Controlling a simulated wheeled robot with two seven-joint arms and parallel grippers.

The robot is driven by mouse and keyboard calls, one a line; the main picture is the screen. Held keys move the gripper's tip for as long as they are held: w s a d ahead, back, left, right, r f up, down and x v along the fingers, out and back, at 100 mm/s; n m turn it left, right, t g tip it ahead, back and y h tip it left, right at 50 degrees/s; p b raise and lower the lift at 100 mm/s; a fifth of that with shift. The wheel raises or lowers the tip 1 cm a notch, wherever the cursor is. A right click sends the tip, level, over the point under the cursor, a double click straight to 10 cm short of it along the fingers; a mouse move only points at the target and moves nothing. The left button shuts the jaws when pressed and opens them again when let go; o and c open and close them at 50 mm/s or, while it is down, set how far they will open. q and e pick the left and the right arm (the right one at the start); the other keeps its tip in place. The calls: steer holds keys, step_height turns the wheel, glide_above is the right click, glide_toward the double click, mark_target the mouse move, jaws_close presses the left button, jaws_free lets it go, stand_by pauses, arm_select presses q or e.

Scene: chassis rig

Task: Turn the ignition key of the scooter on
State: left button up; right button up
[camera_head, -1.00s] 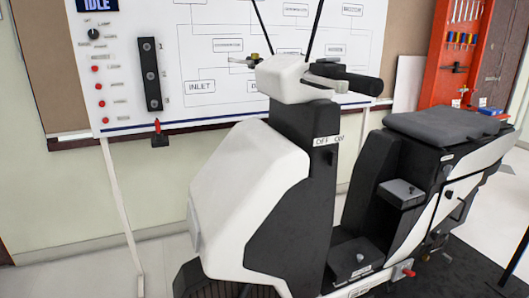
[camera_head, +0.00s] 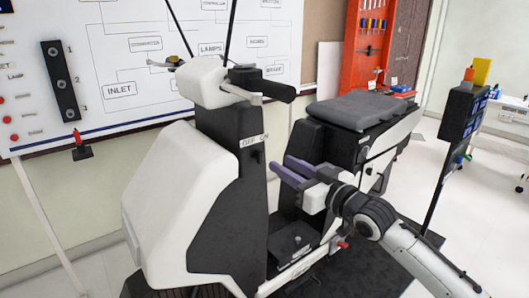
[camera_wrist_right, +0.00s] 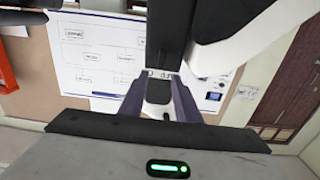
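The scooter (camera_head: 180,195) is white and black and stands left of centre in the head view. An OFF ON label (camera_head: 253,141) is on its black steering column. A small dark shape (camera_head: 243,167) just below the label looks like the ignition key; its turn cannot be made out. My right gripper (camera_head: 282,164) is open, its two purple fingers pointing at the column from the right, apart from it. In the right wrist view the label (camera_wrist_right: 160,74) shows between the spread fingers (camera_wrist_right: 160,92); the key is not clear there. My left gripper is out of view.
The handlebar (camera_head: 262,87) is above the label, and the seat (camera_head: 357,110) lies behind my right gripper. A black post with a panel (camera_head: 462,115) stands at the right. A white diagram board (camera_head: 130,55) is behind the scooter.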

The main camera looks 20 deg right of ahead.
mark_target(262, 152)
steer(key=x, duration=0.9)
steer(key=shift+s, duration=0.1)
steer(key=shift+c, duration=0.2)
steer(key=shift+f, duration=0.1)
jaws_close()
